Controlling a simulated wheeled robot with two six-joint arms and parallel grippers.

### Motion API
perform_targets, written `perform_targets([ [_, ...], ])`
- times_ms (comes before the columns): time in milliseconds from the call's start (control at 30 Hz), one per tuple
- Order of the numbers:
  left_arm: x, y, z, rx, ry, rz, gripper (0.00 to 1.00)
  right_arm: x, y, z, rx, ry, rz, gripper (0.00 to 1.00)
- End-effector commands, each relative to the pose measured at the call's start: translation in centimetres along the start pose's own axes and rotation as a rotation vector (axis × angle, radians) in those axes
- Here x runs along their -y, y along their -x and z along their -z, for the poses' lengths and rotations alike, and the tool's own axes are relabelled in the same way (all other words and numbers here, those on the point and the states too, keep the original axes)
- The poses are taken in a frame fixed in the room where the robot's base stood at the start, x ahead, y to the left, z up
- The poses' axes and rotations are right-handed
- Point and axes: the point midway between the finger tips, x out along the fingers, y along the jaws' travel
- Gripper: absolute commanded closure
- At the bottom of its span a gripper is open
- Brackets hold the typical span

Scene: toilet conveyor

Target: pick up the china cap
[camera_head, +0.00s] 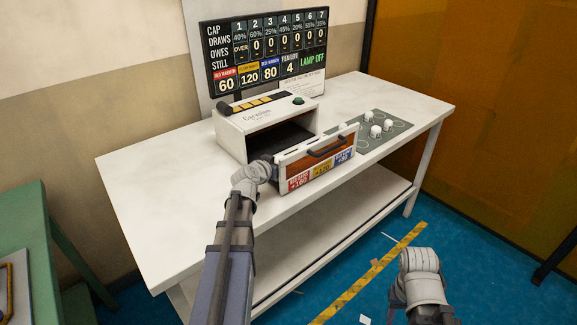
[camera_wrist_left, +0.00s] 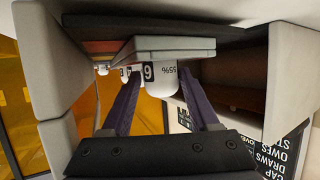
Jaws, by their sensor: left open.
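A white china cap (camera_wrist_left: 160,80) marked 6 and 55% shows in the left wrist view, which appears upside down. It is against a grey slab (camera_wrist_left: 175,46) and lies between the two dark fingers of my left gripper (camera_wrist_left: 160,85), which is open with visible gaps beside the cap. Smaller white caps (camera_wrist_left: 103,70) stand beyond it. In the head view my left wrist reaches the box opening, and its fingers are hidden there. Several white caps (camera_head: 376,131) stand on the grey mat at right. My right arm is low at right; its fingers cannot be made out.
The white box (camera_head: 235,142) has its front drawer (camera_head: 317,165) pulled out, with a dark handle and coloured labels. It stands on a white table (camera_head: 150,190) before a scoreboard (camera_head: 265,50). The table's left side is clear. A green table (camera_head: 30,215) stands at left.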

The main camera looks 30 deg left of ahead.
Motion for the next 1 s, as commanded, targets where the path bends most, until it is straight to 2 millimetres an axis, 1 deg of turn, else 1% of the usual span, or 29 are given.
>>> perform_targets([
  [167,0.04,0.06,0.03,0.000,0.000,0.000,0.39,0.01,0.05,-0.02,0.000,0.000,0.000,0.50],
  [267,0.04,0.06,0.03,0.000,0.000,0.001,0.49,0.01,0.05,-0.02,0.000,0.000,0.000,0.50],
  [700,0.02,0.05,0.02,0.000,0.000,0.000,0.99,0.01,0.04,-0.02,0.000,0.000,0.000,0.50],
  [733,0.02,0.05,0.02,0.000,0.000,0.000,1.00,0.01,0.04,-0.02,0.000,0.000,0.000,0.50],
  [1000,0.02,0.07,0.06,0.000,0.000,0.000,1.00,0.01,0.09,-0.02,0.000,0.000,0.000,0.50],
])
